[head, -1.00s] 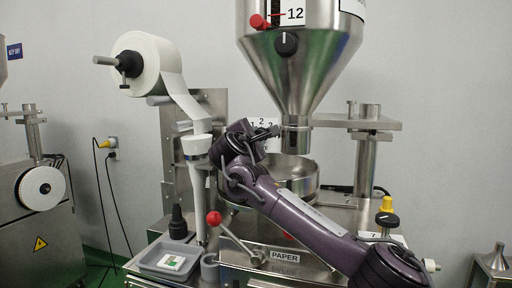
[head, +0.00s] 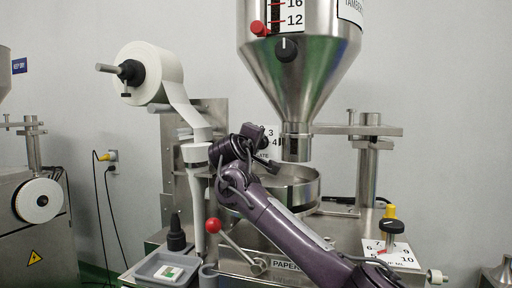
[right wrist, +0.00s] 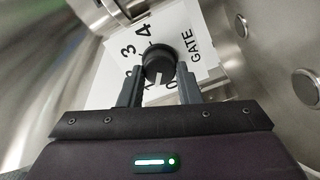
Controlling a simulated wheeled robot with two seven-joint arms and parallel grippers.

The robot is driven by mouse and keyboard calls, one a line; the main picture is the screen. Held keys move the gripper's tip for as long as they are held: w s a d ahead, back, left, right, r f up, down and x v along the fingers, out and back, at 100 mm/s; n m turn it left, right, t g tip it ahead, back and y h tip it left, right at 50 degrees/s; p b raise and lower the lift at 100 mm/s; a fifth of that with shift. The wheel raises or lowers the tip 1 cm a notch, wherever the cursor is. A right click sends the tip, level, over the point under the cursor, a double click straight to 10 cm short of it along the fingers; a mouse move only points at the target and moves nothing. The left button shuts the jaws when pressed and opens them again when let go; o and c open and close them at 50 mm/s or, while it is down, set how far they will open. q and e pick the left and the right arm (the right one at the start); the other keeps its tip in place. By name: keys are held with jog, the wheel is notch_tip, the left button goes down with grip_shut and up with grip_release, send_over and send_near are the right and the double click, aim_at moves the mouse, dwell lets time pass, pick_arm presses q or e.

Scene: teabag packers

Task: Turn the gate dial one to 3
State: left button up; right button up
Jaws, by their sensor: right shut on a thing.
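The gate dial's white plate (head: 271,131) shows behind my right gripper in the head view, with 3 and 4 readable. In the right wrist view the plate (right wrist: 190,30) reads GATE, with several numbers around a black knob (right wrist: 158,66). A pale pointer mark on the knob faces the lower side of the picture, near the 1 and 0; the exact setting is hard to tell. My right gripper (right wrist: 160,82) has its fingers on both sides of the knob, shut on it. In the head view my right gripper (head: 268,152) is beside the funnel outlet. My left gripper is not in view.
A steel hopper (head: 300,75) with another black knob (head: 286,49) hangs above. A round steel bowl (head: 300,190) lies below the outlet. A red-knobbed lever (head: 213,226), a paper roll (head: 155,72) and a yellow-topped dial (head: 390,226) stand around my right arm.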

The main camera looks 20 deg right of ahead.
jog(key=shift+f+m, duration=0.35)
jog(key=shift+m, duration=0.25)
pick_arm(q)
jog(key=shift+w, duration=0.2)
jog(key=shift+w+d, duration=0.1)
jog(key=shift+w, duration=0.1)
pick_arm(e)
jog(key=shift+m, duration=0.3)
jog(key=o, duration=0.5)
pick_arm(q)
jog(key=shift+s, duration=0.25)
pick_arm(e)
jog(key=o, duration=0.5)
jog(key=shift+r, duration=0.2)
jog(key=shift+s, duration=0.1)
